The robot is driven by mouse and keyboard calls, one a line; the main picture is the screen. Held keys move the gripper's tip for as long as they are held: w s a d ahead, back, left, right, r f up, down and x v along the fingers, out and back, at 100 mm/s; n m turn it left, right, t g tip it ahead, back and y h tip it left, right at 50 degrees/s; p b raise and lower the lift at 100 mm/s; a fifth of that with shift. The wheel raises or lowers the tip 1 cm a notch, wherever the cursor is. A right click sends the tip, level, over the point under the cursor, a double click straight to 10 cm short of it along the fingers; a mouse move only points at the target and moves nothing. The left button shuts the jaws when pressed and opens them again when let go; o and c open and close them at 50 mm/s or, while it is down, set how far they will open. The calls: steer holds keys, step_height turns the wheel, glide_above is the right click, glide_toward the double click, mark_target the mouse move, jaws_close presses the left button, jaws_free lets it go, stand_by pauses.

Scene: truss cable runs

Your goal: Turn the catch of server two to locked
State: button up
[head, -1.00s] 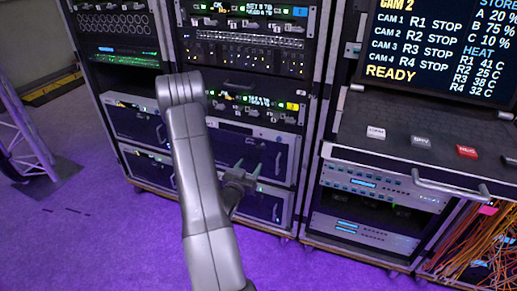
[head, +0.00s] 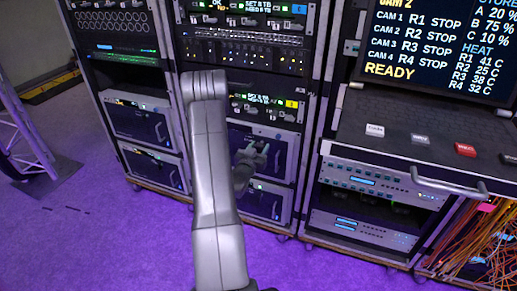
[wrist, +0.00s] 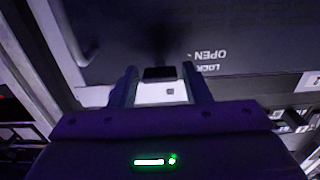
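My gripper (head: 257,149) is in front of the upper drawer-like server unit (head: 285,150) low in the middle rack. In the wrist view my gripper (wrist: 161,72) has its two fingers apart. A small dark block (wrist: 160,73) shows between the fingertips, with a pale patch below it; I cannot tell whether the fingers touch it. The dark server face has the words OPEN and LOCK (wrist: 208,61), upside down, just right of the fingers. Which way the catch points cannot be made out. My arm hides the left part of this server.
Another unit (head: 265,203) sits below, and similar units (head: 140,124) stand in the left rack. To the right are a console shelf with buttons (head: 375,130), a handle bar (head: 450,188) and loose orange cables (head: 485,245). The purple floor in front is clear.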

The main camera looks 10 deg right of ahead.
steer(key=c, duration=0.6)
steer(key=shift+c, duration=0.2)
steer(key=shift+f+m+b, duration=0.15)
steer(key=shift+m+b, duration=0.15)
steer(key=shift+b, duration=0.35)
steer(key=shift+f+m+b, duration=0.15)
steer(key=shift+m+b, duration=0.35)
steer(key=shift+b, duration=0.55)
steer(key=m+b, duration=0.2)
steer(key=b, duration=0.2)
steer(key=shift+f, duration=0.1)
steer(key=m+b, duration=0.5)
steer(key=b, duration=0.4)
steer(key=shift+m, duration=0.4)
steer(key=m+b, duration=0.4)
steer(key=b, duration=0.1)
steer(key=shift+r+m, duration=0.2)
steer(key=shift+m, duration=0.1)
steer(key=shift+r+m+b, duration=0.15)
steer(key=shift+m+b, duration=0.35)
steer(key=shift+m, duration=1.4)
